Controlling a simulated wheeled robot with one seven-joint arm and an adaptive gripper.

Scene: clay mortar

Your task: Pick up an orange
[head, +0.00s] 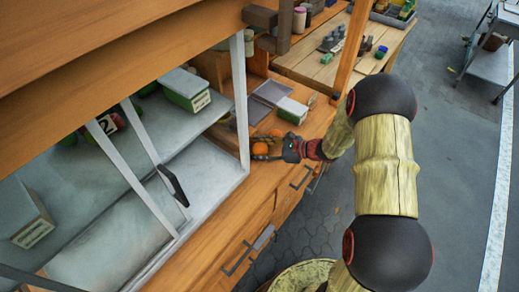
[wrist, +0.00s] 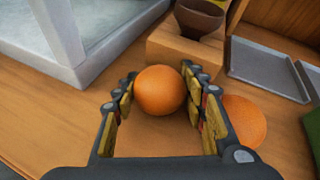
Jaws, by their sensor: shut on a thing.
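An orange (wrist: 160,91) sits between the fingertips of my gripper (wrist: 159,73) in the wrist view. The fingers touch it on both sides and are shut on it. I cannot tell whether the held orange is clear of the counter.
A glass-sided case (wrist: 75,45) stands left of my gripper. Ahead is a wooden block (wrist: 182,50) with a dark bowl (wrist: 200,20). Grey trays (wrist: 268,70) lie at the right. A white and green box (head: 292,111) stands farther along the counter (head: 225,235).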

